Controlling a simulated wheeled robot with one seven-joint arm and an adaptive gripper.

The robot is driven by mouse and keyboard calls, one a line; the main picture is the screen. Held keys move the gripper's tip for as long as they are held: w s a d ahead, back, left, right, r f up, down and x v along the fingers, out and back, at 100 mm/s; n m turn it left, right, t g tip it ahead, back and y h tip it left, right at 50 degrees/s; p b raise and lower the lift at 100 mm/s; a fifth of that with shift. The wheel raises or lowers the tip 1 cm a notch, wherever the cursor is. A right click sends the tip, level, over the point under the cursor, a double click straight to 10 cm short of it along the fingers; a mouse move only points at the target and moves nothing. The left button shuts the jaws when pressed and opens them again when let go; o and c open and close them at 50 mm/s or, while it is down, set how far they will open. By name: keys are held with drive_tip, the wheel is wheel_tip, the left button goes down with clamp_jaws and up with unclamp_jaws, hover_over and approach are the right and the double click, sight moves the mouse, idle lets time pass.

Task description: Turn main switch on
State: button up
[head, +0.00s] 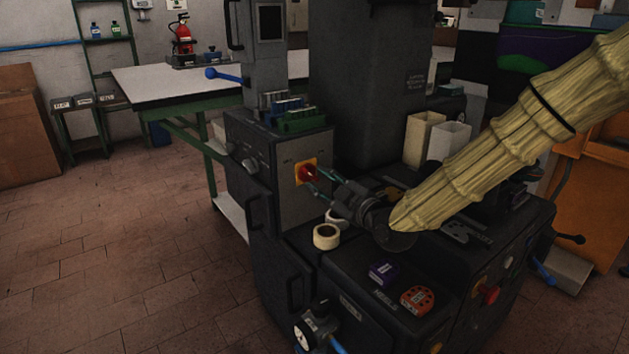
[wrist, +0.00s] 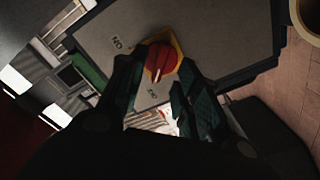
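The main switch is a red rotary knob (head: 307,173) on a yellow plate, on the front of the grey control box (head: 290,205). In the wrist view the red knob (wrist: 161,63) shows a pale line across it, with small lettering on the panel nearby. My gripper (head: 318,181) reaches the switch from the right, its fingertips close to the knob. In the wrist view my gripper's (wrist: 155,88) two fingers are spread, with the knob between and just beyond their tips. I cannot tell whether either finger touches it. The fingertips partly cover the yellow plate.
A tape roll (head: 326,237), a purple box (head: 383,271) and an orange-red disc (head: 417,299) lie on the machine's dark top below my arm. Green and blue blocks (head: 300,120) sit on the control box. A white-topped table (head: 180,82) stands behind. The floor at left is clear.

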sight(313, 176)
drive_tip(key=shift+b+x, duration=0.3)
drive_tip(key=shift+x, duration=1.7)
clamp_jaws()
